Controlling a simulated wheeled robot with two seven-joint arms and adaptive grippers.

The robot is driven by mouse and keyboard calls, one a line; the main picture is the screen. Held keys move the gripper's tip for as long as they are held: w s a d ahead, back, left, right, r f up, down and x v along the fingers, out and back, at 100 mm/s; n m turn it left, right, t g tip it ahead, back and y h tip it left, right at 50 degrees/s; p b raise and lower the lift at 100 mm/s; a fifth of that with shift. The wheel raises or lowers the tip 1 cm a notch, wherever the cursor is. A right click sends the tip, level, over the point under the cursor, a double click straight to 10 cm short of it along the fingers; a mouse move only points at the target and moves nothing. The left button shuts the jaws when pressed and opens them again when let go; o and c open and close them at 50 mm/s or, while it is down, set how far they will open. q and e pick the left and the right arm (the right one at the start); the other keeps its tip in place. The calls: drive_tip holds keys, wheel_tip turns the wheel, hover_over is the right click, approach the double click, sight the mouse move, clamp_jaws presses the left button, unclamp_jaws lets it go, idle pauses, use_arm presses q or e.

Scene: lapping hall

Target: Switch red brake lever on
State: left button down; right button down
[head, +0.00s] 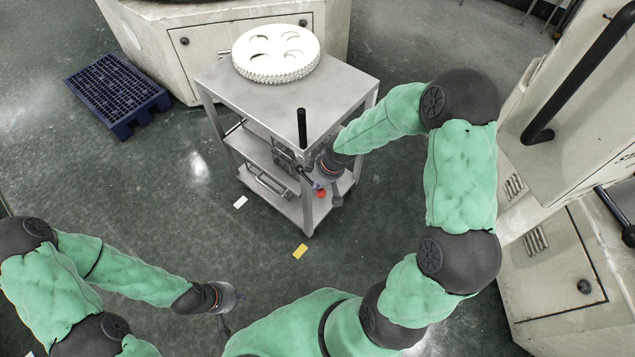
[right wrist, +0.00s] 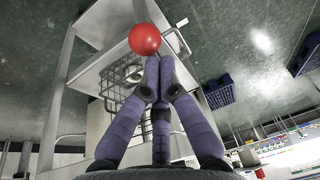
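The brake lever's red ball knob (head: 321,193) shows low beside the near corner leg of a metal cart (head: 225,80). In the right wrist view the knob (right wrist: 145,39) is large and lies just beyond my fingertips. My right gripper (head: 328,178) reaches in from the right at the cart's side. In the right wrist view its purple fingers (right wrist: 159,68) converge with their tips close together and nothing visible held between them. Whether they touch the knob is unclear, and the lever's stem is mostly hidden. My left gripper (head: 235,300) hangs over the floor, away from the cart; its fingers are too small to judge.
A white gear wheel (head: 277,52) lies on the cart top, and a black upright handle (head: 302,128) stands at its near corner. A wire basket (right wrist: 118,75) is close behind my right fingers. A blue pallet (head: 117,90) lies at the left; machines stand behind and right. Floor in front is open.

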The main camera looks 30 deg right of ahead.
sight(322, 191)
drive_tip(key=shift+f, duration=0.65)
drive_tip(key=shift+s+d+f+p, duration=0.15)
drive_tip(key=shift+s+f+p, duration=0.05)
drive_tip(key=shift+f+p, duration=0.5)
drive_tip(key=shift+f+t+p, duration=0.4)
drive_tip(key=shift+t+p, duration=0.1)
drive_tip(key=shift+f+y, duration=0.15)
drive_tip(key=shift+y, duration=0.15)
drive_tip(key=shift+f+p, duration=0.25)
drive_tip(key=shift+p, duration=0.15)
drive_tip(key=shift+f, duration=0.5)
drive_tip(key=shift+w+f, duration=0.15)
drive_tip(key=shift+f, duration=0.4)
